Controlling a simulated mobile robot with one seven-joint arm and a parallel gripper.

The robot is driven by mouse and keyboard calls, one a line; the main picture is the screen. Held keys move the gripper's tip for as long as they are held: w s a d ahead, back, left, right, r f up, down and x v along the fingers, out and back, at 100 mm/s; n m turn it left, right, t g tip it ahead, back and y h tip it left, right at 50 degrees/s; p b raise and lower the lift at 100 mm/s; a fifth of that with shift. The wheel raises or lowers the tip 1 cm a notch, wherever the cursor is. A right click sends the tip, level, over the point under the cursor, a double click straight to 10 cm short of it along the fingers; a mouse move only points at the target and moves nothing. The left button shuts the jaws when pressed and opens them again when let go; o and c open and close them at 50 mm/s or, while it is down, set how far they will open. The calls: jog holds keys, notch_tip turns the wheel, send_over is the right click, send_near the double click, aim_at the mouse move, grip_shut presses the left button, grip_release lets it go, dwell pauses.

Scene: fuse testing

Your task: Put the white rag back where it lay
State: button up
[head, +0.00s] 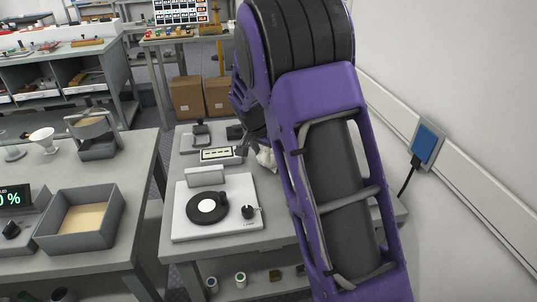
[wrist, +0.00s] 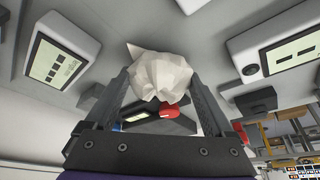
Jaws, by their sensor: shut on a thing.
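The crumpled white rag (wrist: 158,72) is between the two fingers of my gripper (wrist: 160,82) in the wrist view, and the gripper is shut on it. In the head view the rag (head: 266,158) shows as a small pale lump just left of my purple arm, over the back part of the right-hand grey table (head: 275,238). My arm hides much of the gripper and part of the tabletop there. I cannot tell whether the rag touches the table.
A white device with a black disc (head: 215,207) stands at the table's front. A display unit (head: 221,155) and a dark stand (head: 201,134) are behind it. The wrist view shows a red object (wrist: 176,113) beyond the rag. A wall with a blue panel (head: 427,145) bounds the right.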

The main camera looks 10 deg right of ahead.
jog(key=shift+f+b, duration=0.45)
jog(key=shift+f, duration=0.1)
jog(key=o, duration=1)
